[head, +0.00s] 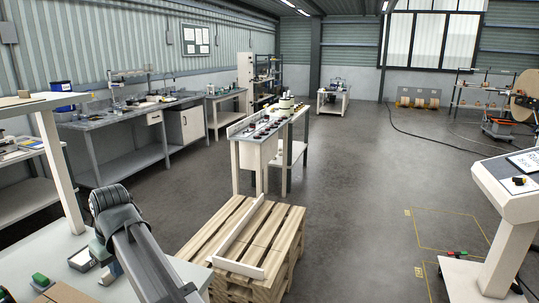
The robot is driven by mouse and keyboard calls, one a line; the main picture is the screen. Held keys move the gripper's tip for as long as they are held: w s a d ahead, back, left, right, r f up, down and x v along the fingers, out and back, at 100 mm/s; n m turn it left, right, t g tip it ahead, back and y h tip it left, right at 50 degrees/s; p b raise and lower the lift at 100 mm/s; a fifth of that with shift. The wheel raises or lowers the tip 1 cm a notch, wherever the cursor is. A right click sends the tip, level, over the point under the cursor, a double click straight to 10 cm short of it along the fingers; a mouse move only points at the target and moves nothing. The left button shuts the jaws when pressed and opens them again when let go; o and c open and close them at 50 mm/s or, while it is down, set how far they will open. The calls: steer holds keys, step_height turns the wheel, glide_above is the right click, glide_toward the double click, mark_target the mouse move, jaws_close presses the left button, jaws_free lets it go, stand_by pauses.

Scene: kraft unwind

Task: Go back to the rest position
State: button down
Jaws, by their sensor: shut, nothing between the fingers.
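My grey arm shows at the lower left in the head view, reaching up from the bottom edge to a dark rounded joint over a light bench (190,266). My gripper cannot be made out; the fingers are not visible in this view. I see nothing held.
A green-topped item (40,280) and a small pale box (82,260) lie on the bench, left of my arm. A wooden pallet (285,232) with a white board on it stands just right. A white console (510,205) stands far right.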

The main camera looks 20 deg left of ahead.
steer(key=w+d+f+m+h, duration=0.1)
steer(key=w+d+f+m, duration=0.2)
steer(key=w+d+f, duration=0.8)
steer(key=w+d+f+m, duration=0.3)
steer(key=w+d+f, duration=0.5)
steer(key=w+d, duration=0.4)
steer(key=w+d+f+m, duration=0.15)
steer(key=d+f, duration=0.35)
steer(key=d, duration=0.6)
steer(key=d+f+m+h, duration=0.1)
steer(key=d+f+m, duration=0.2)
steer(key=d+f, duration=0.55)
steer(key=w+d+f+m, duration=0.1)
steer(key=d+f+m, duration=0.1)
steer(key=d, duration=1.2)
steer(key=s+d+f+m, duration=0.2)
steer(key=s+d+f, duration=0.1)
steer(key=d, duration=0.4)
steer(key=s+d+f+m, duration=0.2)
steer(key=s+d+f, duration=0.15)
steer(key=d, duration=0.45)
steer(key=s+f+g, duration=0.3)
steer(key=s+f, duration=0.7)
steer(key=s, duration=0.4)
steer(key=s+f+g, duration=0.4)
steer(key=s+f, duration=0.6)
steer(key=s, duration=0.5)
steer(key=shift+s+f+h, duration=0.3)
steer(key=shift+f+h, duration=0.05)
steer(key=shift+h, duration=0.05)
